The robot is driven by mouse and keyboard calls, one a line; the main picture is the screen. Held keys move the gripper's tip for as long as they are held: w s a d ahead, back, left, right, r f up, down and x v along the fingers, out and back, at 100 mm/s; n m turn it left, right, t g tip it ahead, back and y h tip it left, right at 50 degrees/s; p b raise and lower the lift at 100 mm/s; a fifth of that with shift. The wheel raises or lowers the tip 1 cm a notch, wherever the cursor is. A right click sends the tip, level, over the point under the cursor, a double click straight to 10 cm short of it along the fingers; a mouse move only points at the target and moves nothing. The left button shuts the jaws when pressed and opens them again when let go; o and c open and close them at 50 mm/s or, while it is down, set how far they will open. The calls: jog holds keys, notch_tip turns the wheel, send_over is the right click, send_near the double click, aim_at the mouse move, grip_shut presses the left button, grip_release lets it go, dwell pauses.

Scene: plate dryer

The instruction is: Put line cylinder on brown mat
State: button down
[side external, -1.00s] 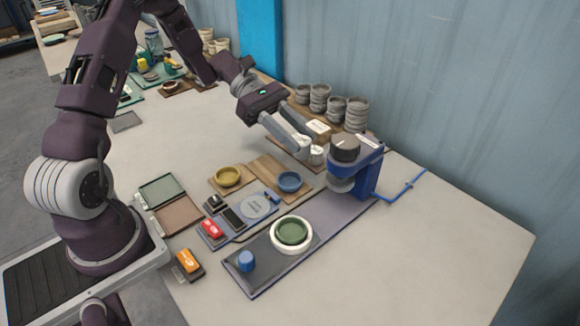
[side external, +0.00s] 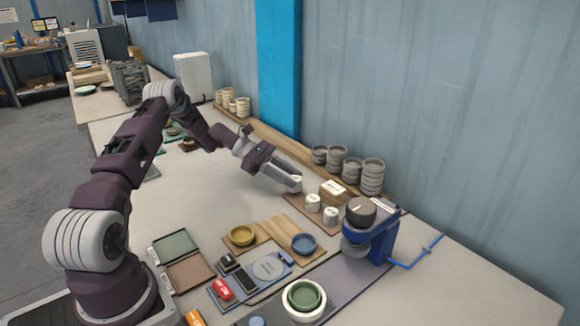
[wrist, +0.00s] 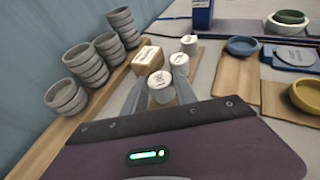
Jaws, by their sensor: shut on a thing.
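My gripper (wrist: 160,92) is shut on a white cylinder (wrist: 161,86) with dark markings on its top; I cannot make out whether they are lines. In the side view my gripper (side external: 293,182) is behind and left of two other white cylinders, a nearer one (side external: 330,215) and a middle one (side external: 313,203). Both also stand upright ahead of the fingers in the wrist view, the middle one (wrist: 180,64) and the farther one (wrist: 189,44). A brown mat (side external: 291,200) lies beneath these cylinders. Whether the held cylinder touches a surface is unclear.
A cardboard-coloured block (side external: 333,191) stands close beside the cylinders. Stacked grey bowls (side external: 372,176) line the wall. A blue press (side external: 375,240) stands at the right. A yellow bowl (side external: 241,235) and a blue bowl (side external: 304,243) sit on wooden boards.

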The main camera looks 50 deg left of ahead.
jog(key=shift+f, duration=0.6)
jog(key=shift+f, duration=0.5)
jog(key=c, duration=0.5)
grip_release()
jog(key=shift+r, duration=3.55)
